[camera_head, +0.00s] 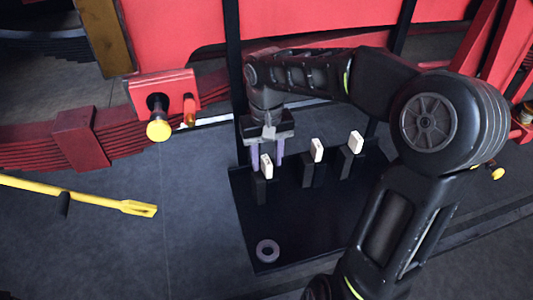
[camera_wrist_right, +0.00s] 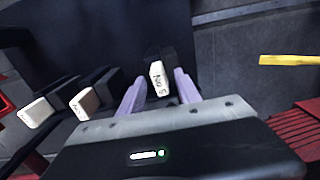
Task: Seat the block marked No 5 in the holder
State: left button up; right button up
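The white block marked No 5 (camera_wrist_right: 158,78) is in the right wrist view, on top of a dark upright piece. It also shows in the head view (camera_head: 267,166), the leftmost of three white blocks on the black board (camera_head: 300,232). My right gripper (camera_head: 268,160) points down over it. In the right wrist view its two purple fingers (camera_wrist_right: 160,92) are open, one on each side of the block, with gaps visible. My left gripper is out of view. I cannot tell which part is the holder.
Two more white-topped blocks, a middle one (camera_head: 317,150) and a right one (camera_head: 356,142), stand beside it on dark supports. A purple-grey ring (camera_head: 267,250) lies at the board's front. A yellow bar (camera_head: 80,194) is at left. Red machinery (camera_head: 190,40) stands behind.

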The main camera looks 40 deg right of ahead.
jog(key=shift+f+b, duration=0.65)
jog(key=shift+f, duration=0.65)
grip_shut()
dwell(0.5)
jog(key=shift+r, duration=0.15)
jog(key=shift+r+p, duration=1.15)
jog(key=shift+r, duration=0.3)
